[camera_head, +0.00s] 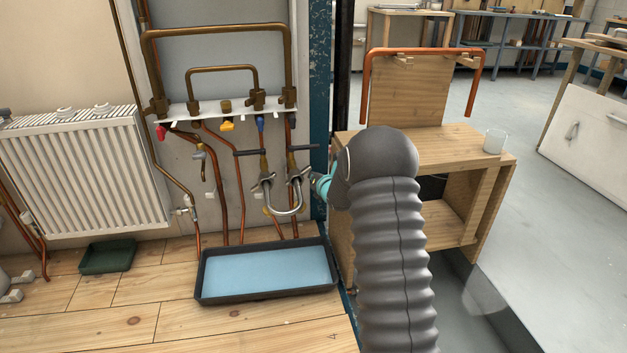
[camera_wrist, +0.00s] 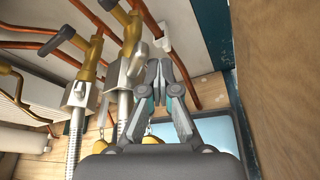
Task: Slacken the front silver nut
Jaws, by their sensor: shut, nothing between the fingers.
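Two silver nuts join brass valves to a looped braided hose (camera_head: 287,212) in the head view. One nut (camera_head: 296,174) is on the right, nearer my gripper; the other (camera_head: 265,180) is left of it. The wrist view also shows a left nut (camera_wrist: 80,94) and a second nut (camera_wrist: 114,75) closer to my fingers. I cannot tell for certain which is the front one. My gripper (camera_wrist: 159,66) is shut and empty, its fingertips beside the second nut's valve, apparently apart from it. In the head view my gripper (camera_head: 318,184) is partly hidden behind my arm.
A black tray with a blue inside (camera_head: 203,285) lies on the wooden floor below the hose. Copper pipes (camera_head: 240,190) run close around the valves. A blue post (camera_head: 319,100) and a wooden bench (camera_head: 445,150) with a glass (camera_head: 494,141) stand to the right.

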